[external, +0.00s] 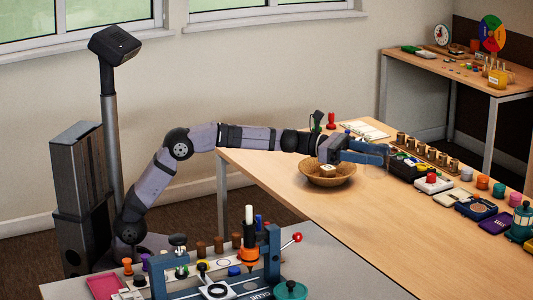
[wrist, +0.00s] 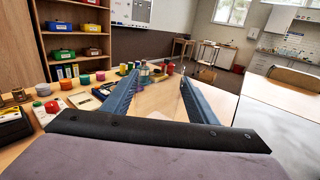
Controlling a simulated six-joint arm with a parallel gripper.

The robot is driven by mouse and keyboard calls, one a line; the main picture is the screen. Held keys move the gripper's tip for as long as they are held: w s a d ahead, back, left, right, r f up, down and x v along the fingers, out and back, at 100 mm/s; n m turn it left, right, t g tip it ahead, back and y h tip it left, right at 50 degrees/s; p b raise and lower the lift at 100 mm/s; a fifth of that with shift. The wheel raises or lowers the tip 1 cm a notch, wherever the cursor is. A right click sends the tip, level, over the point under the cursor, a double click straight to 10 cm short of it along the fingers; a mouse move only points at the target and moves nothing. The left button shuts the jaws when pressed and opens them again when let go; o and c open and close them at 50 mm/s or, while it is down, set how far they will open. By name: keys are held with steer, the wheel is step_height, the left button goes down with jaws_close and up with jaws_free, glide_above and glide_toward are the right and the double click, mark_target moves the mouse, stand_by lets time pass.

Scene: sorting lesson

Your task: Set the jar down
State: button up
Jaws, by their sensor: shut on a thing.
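My gripper (external: 380,155) reaches out over the wooden table, past the woven basket. Its two blue fingers also show in the wrist view (wrist: 160,78), set well apart. They are shut on the jar (wrist: 158,98), which looks clear and pale between them, so its outline is hard to make out. In the external view the jar is too faint to tell, and whether its base touches the table cannot be told.
The woven basket (external: 341,175) with a small pale block stands left of my gripper. Pots, trays and boxes, among them a purple tray (external: 494,220), line the table's far right side. The near middle of the wooden table (external: 400,225) is clear.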

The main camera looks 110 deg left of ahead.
mark_target(375, 167)
steer(key=shift+w+d+f, duration=0.2)
steer(key=shift+d+f, duration=0.35)
steer(key=shift+d, duration=0.35)
steer(key=shift+d+f, duration=0.1)
steer(key=shift+f, duration=0.2)
steer(key=shift+a+f+n+y, duration=0.6)
steer(key=shift+a+f+y, duration=0.3)
steer(key=shift+a+f, duration=0.3)
steer(key=shift+a+f+n+y, duration=0.3)
steer(key=shift+a+y, duration=0.2)
steer(key=shift+a, duration=0.15)
steer(key=shift+f+b, duration=2.2)
steer(key=shift+f, duration=2.65)
steer(key=shift+f+b, duration=0.2)
steer(key=shift+b, duration=0.1)
steer(key=o, duration=1.1)
steer(key=shift+o, duration=0.2)
steer(key=shift+r+p, duration=0.15)
steer(key=shift+p, duration=0.15)
